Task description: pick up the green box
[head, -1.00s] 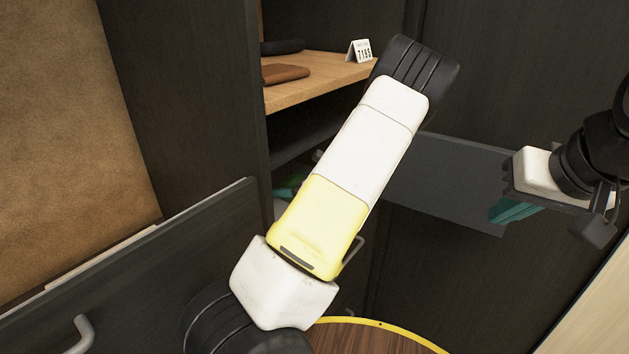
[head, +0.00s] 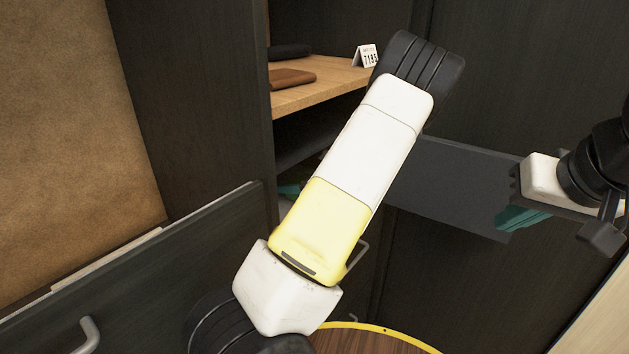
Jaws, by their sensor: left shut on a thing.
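My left arm crosses the middle of the head view and hides most of its own gripper. Only a small teal piece of my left gripper (head: 289,190) shows beside the arm, at the cabinet opening below the shelf. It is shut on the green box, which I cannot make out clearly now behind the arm. My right gripper (head: 518,216), with teal fingers, is at the right in front of a dark panel, away from the cabinet opening. Its finger gap cannot be judged from this angle.
A wooden shelf (head: 318,88) holds a brown wallet-like item (head: 293,77), a dark item (head: 290,51) and a white number card (head: 366,56). An open dark door or drawer front (head: 150,262) with a metal handle (head: 87,335) stands at the lower left. A dark panel (head: 450,190) is behind my arm.

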